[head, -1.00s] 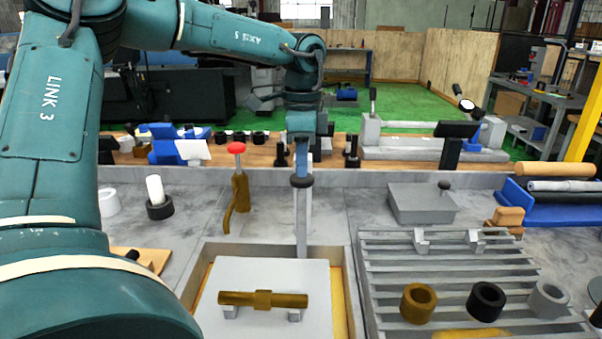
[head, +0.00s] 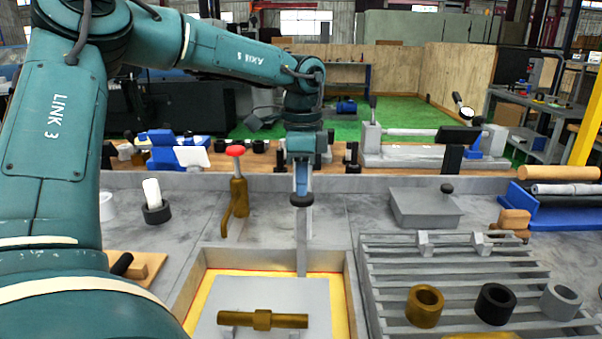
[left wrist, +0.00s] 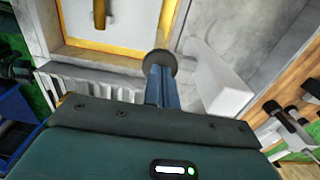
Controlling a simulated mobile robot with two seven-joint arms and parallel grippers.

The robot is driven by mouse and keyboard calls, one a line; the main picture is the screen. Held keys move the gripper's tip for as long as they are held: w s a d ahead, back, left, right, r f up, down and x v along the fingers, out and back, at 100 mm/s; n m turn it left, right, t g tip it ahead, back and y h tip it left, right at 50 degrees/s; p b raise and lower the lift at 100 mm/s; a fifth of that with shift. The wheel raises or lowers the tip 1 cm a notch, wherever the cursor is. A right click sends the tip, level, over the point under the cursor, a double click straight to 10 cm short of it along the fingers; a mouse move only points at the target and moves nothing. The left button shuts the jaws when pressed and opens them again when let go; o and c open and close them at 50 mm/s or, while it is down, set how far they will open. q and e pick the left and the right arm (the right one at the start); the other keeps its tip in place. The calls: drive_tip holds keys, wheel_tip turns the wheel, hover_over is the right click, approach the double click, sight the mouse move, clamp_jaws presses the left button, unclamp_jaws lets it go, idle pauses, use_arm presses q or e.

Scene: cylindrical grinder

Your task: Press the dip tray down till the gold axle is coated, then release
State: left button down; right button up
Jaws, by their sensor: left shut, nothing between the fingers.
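The gold axle (head: 263,320) lies level on two small supports on the grey plate of the dip tray (head: 290,292). The plate sits low in a walled box, with a yellow surface (head: 205,300) showing around it. A grey post with a dark round knob (head: 302,200) stands behind the plate. My left gripper (head: 302,188) is shut, points down, and its tips are at the knob; firm contact is hard to tell. In the left wrist view, the knob (left wrist: 160,62) is at the tips of the shut blue fingers (left wrist: 162,88). The right gripper is out of view.
A red-topped gold pump (head: 237,195) stands left of the post. A slatted grey rack (head: 450,270) with gold, black and grey rings is to the right. A grey lidded box (head: 426,208) sits behind the rack.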

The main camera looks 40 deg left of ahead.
sight(302, 211)
use_arm(q)
drive_tip(key=shift+f+b, duration=0.7)
drive_tip(key=shift+f, duration=0.4)
drive_tip(key=shift+f+b, duration=0.3)
drive_tip(key=shift+f, duration=0.05)
drive_tip(key=shift+f+b, duration=0.3)
drive_tip(key=shift+f, duration=0.05)
drive_tip(key=shift+f+b, duration=0.4)
drive_tip(key=shift+f, duration=0.1)
drive_tip(key=shift+f+b, duration=0.45)
drive_tip(key=shift+f, duration=0.05)
drive_tip(key=shift+f+b, duration=0.45)
drive_tip(key=shift+f, duration=0.35)
drive_tip(key=shift+f+b, duration=0.2)
drive_tip(key=shift+b, duration=0.25)
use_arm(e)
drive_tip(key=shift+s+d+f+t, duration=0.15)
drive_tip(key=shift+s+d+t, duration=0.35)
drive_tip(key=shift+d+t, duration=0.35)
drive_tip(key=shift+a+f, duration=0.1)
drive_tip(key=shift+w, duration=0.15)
